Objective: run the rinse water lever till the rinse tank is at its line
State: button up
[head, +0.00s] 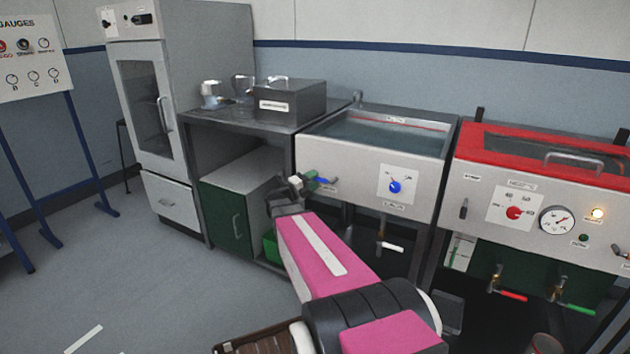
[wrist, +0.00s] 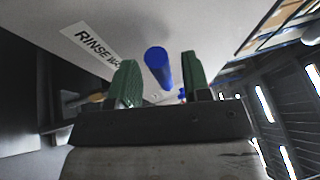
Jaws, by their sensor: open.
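The rinse tank (head: 350,165) is the middle white-fronted basin in the head view. Grey-green water (head: 385,135) shows inside it, and a red line (head: 410,124) runs along its back wall; the water appears below that line, though the gap is hard to judge. The blue rinse water lever (head: 326,181) sticks out at the tank's upper left front. My gripper (head: 297,184) is open just left of it. In the wrist view the lever (wrist: 157,66) shows between the two green fingers of my gripper (wrist: 160,82), beside a partly hidden "RINSE WA..." label (wrist: 90,42). I cannot tell whether they touch.
A blue knob (head: 395,187) sits on the tank front, and a white-handled drain tap (head: 390,247) is below. A red-topped tank (head: 540,190) stands right. A bench with a grey lidded box (head: 290,102) stands left. The floor at left is clear.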

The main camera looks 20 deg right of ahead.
jog(key=v, duration=0.9)
jog(key=shift+a, duration=0.35)
jog(key=shift+s, duration=0.1)
dwell(1.2)
jog(key=w+a+n+t+y, duration=0.7)
jog(key=n+t+y, duration=0.2)
jog(key=n+t, duration=0.4)
jog(key=s+a+f+n+g+y, duration=0.2)
jog(key=a+f+n+g+y, duration=0.2)
jog(key=a+f+n+y, duration=0.6)
jog(key=s+d+f+n+g, duration=0.1)
jog(key=s+f+n+g, duration=0.2)
jog(key=s, duration=0.7)
jog(key=s+d+f+n+g, duration=0.2)
jog(key=s+f+n+g, duration=0.1)
jog(key=s+n+g, duration=0.5)
jog(key=s+g, duration=0.2)
jog(key=s, duration=0.1)
jog(key=shift+d+g+y, duration=0.15)
jog(key=shift+g+y, duration=0.15)
